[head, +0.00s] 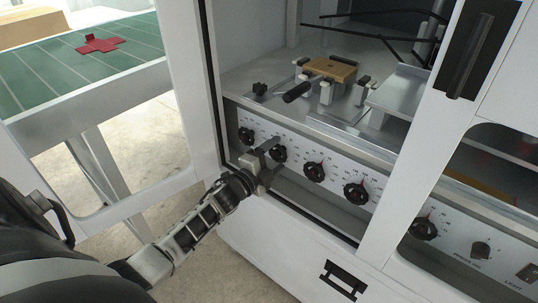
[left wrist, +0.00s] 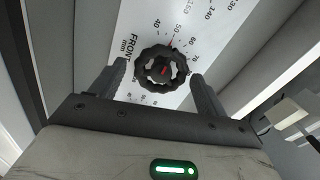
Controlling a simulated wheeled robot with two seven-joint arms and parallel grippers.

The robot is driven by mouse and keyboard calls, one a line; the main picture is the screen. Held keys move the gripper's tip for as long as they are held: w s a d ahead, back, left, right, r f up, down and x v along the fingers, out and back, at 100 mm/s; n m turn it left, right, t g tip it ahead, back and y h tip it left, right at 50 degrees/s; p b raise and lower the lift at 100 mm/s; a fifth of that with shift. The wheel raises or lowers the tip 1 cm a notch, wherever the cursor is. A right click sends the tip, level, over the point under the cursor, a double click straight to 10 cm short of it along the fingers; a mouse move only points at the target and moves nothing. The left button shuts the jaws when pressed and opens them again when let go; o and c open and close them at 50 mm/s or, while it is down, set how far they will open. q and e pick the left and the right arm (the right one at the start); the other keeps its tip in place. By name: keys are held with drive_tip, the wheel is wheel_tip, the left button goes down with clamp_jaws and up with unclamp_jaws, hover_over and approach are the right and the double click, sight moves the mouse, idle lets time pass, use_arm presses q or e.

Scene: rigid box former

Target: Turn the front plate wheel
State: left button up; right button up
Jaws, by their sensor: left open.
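The front plate wheel is a black round knob with a red mark at its hub, beside the word FRONT and a millimetre scale in the left wrist view (left wrist: 162,66). In the head view it appears to be the second knob from the left (head: 278,154) on the white panel, partly hidden by my gripper. My left gripper (head: 268,160) is open at the panel. In the left wrist view its two fingers (left wrist: 160,76) stand on either side of the knob, with gaps showing; I cannot tell how deep they reach. My right gripper is not in view.
More black knobs (head: 314,171) line the panel. The machine's frame post (head: 207,80) stands left of my gripper, and another post (head: 420,150) stands to the right. Above is a bed with a wooden block (head: 331,69). A green table (head: 85,65) with a red cross-shaped piece (head: 100,44) is at left.

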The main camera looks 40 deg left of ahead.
use_arm(q)
drive_tip(key=s+a+p, duration=0.1)
drive_tip(key=s, duration=1.5)
drive_tip(key=shift+a, duration=0.15)
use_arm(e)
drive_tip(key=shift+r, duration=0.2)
use_arm(q)
drive_tip(key=shift+w, duration=0.1)
drive_tip(key=s+d+n+g+h+p, duration=0.1)
drive_tip(key=s+d+n, duration=0.4)
drive_tip(key=d, duration=0.6)
drive_tip(key=s+d+r+n+g+h+p, duration=0.1)
drive_tip(key=s+d+n+g+p, duration=0.3)
drive_tip(key=d+n, duration=0.5)
drive_tip(key=shift+s+d+r+n+g, duration=0.2)
drive_tip(key=shift+s+d+n+g, duration=0.15)
drive_tip(key=shift+d+g, duration=0.7)
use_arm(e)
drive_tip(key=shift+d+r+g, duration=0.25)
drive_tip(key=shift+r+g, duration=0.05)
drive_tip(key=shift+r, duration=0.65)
